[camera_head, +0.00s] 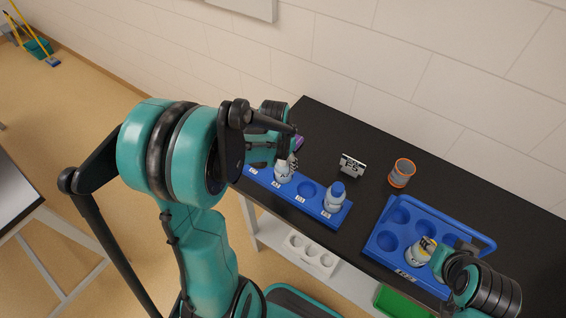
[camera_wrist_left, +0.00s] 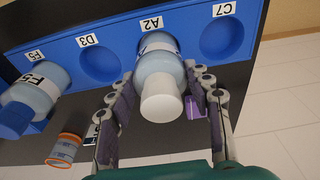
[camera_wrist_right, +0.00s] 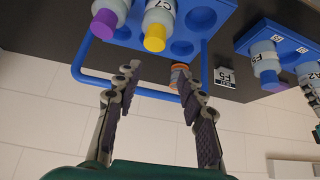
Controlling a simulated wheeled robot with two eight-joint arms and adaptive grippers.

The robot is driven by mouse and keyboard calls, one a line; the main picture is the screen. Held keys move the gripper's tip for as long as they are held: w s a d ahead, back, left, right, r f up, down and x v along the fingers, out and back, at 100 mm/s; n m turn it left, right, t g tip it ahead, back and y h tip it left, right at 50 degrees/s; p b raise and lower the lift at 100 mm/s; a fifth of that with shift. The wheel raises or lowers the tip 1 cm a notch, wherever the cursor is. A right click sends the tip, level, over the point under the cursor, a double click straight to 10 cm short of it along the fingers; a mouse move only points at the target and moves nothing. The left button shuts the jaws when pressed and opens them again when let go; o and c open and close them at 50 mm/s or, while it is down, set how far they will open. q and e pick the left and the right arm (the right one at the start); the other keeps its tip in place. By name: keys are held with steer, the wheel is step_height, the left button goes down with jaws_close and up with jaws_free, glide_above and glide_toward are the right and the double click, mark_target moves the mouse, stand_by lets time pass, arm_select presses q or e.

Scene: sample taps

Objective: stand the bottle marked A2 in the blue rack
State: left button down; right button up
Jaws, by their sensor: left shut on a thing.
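The bottle with a white cap (camera_wrist_left: 162,100) stands in the slot labelled A2 of a long blue strip holder (camera_wrist_left: 185,28); its own marking is mostly hidden. In the head view this bottle (camera_head: 283,173) is below my left gripper (camera_head: 291,161). My left gripper (camera_wrist_left: 160,78) is shut on the bottle, a finger on each side. The blue rack (camera_head: 378,241) with a raised handle stands at the right. It holds a yellow-capped bottle marked C7 (camera_wrist_right: 158,22) and a purple-capped bottle (camera_wrist_right: 108,18). My right gripper (camera_wrist_right: 160,78) is open and empty beside the rack.
A blue-capped bottle marked F5 (camera_head: 334,197) stands in the strip holder, with the D3 and C7 slots empty. A small F5 sign (camera_head: 352,166) and an orange-rimmed cup (camera_head: 402,173) stand behind. A purple item (camera_head: 298,143) lies near the left gripper. Several rack wells are empty.

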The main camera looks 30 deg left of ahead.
arm_select(q)
steer(key=shift+f, duration=0.15)
steer(key=c, duration=0.7)
jaws_free()
steer(key=shift+r, duration=0.2)
steer(key=r+p, duration=0.1)
steer(key=r, duration=0.2)
steer(key=s+r+p, duration=0.1)
steer(key=r, duration=0.3)
steer(key=r+p, duration=0.1)
steer(key=r, duration=0.2)
steer(key=shift+s+r, duration=0.3)
steer(key=shift+r, duration=0.05)
steer(key=s+d+r+t, duration=0.1)
steer(key=s+d+r, duration=0.1)
steer(key=s+d, duration=0.1)
steer(key=s+d+r+t, duration=0.1)
steer(key=s+d+t, duration=0.1)
steer(key=s+d, duration=0.1)
steer(key=s+d+r+t, duration=0.2)
steer(key=s+d, duration=0.1)
steer(key=d, duration=0.1)
steer(key=shift+s+d+r+n+p, duration=0.15)
steer(key=shift+d+r+n+p, duration=0.15)
steer(key=shift+n+p, duration=0.1)
